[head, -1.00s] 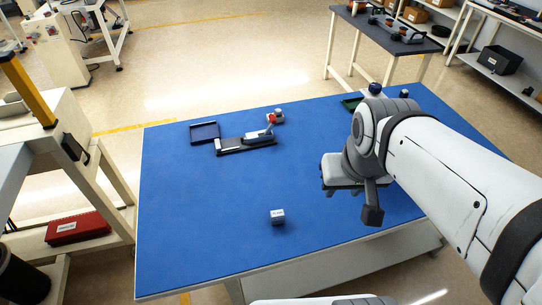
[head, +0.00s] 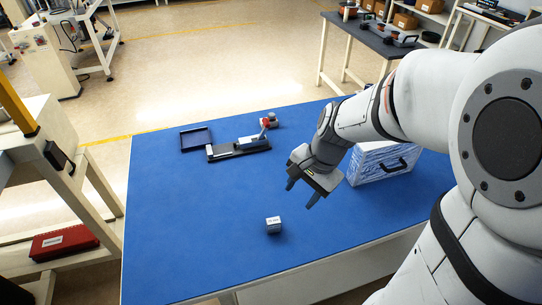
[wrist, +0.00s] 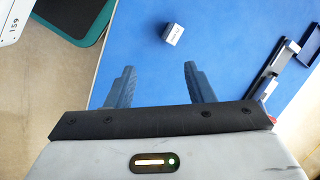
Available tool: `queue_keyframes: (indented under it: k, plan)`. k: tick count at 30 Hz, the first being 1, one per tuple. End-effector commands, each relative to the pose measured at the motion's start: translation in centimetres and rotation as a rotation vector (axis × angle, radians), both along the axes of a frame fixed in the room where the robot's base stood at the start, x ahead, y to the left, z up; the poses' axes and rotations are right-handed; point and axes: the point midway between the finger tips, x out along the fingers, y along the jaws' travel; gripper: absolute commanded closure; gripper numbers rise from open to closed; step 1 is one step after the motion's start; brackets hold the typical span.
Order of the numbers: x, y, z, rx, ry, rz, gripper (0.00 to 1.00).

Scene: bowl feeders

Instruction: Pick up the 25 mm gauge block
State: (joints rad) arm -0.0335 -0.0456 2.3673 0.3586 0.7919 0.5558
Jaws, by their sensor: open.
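The gauge block (head: 273,224) is a small grey cube with a white label on top, standing alone near the front of the blue table. It also shows in the wrist view (wrist: 172,34), ahead of and between my fingers. My gripper (head: 300,190) is open and empty. It hangs above the table, to the upper right of the block in the head view. In the wrist view the two dark fingers (wrist: 157,88) are spread apart, clear of the block. The label print is too small to read surely.
A whitish case (head: 385,160) with a black handle stands right of my gripper. The table around the block is clear.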

Motion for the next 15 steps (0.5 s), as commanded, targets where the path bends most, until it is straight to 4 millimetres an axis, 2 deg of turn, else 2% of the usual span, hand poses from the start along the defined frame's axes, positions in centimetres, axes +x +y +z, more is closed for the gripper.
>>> queue_keyframes:
  k: [1,6,9,15]
  plan:
    - [0.9,0.6,-2.9,0.027,0.056,-0.084,0.52]
    - [3.2,2.3,-8.6,0.091,0.204,-0.359,0.52]
    - [3.9,2.8,-10.8,0.108,0.264,-0.468,0.52]
    - [4.4,3.5,-13.1,0.120,0.313,-0.562,0.52]
